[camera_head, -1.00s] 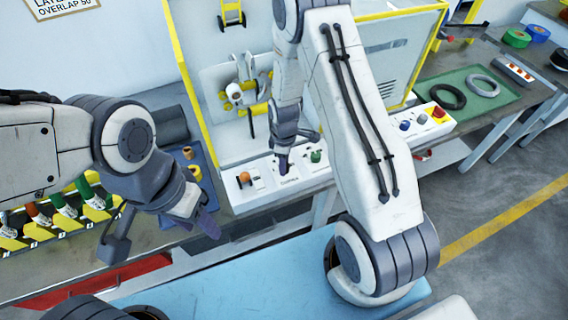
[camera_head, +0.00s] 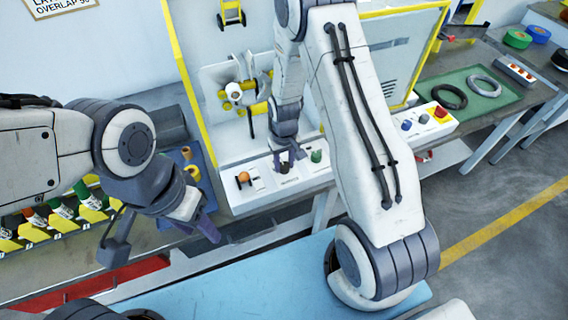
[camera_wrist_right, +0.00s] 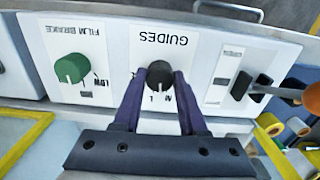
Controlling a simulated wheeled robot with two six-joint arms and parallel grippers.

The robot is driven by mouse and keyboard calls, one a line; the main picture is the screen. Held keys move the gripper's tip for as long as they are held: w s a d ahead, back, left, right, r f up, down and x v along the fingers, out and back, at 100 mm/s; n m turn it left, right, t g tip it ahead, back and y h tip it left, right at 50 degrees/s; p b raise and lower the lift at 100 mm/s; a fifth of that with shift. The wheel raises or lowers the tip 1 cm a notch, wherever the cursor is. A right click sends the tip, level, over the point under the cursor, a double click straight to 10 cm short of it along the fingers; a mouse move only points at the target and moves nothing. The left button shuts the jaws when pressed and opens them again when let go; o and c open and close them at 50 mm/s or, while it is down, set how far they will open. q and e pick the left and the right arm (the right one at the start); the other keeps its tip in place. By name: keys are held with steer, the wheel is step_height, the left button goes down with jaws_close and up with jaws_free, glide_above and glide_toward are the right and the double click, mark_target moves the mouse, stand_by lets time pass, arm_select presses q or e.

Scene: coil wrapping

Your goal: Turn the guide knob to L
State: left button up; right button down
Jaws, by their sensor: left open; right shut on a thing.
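The black guide knob (camera_wrist_right: 159,74) sits on a white panel under the label GUIDES (camera_wrist_right: 163,40), which reads upside down in the right wrist view. Small letters, M and L among them, show beside the knob; its pointer is hard to make out. My right gripper (camera_wrist_right: 158,84) has a purple finger on each side of the knob and is shut on it. In the head view my right gripper (camera_head: 288,160) is down at the control panel (camera_head: 262,207). My left gripper (camera_head: 207,227) is open and empty, away from the panel at the left.
A green film brake knob (camera_wrist_right: 70,68) and a black lever switch with an orange ball (camera_wrist_right: 311,97) flank the guide knob. They also show in the head view as the green knob (camera_head: 316,156) and orange ball (camera_head: 244,176). A green mat (camera_head: 497,92) with rings lies right.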

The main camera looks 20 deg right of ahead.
mark_target(284, 165)
steer(key=shift+m, duration=2.2)
steer(key=shift+c, duration=2.2)
jaws_free()
step_height(284, 165, up, 11)
steer(key=b, duration=0.1)
steer(key=shift+f+b, duration=0.2)
steer(key=shift+b, duration=0.2)
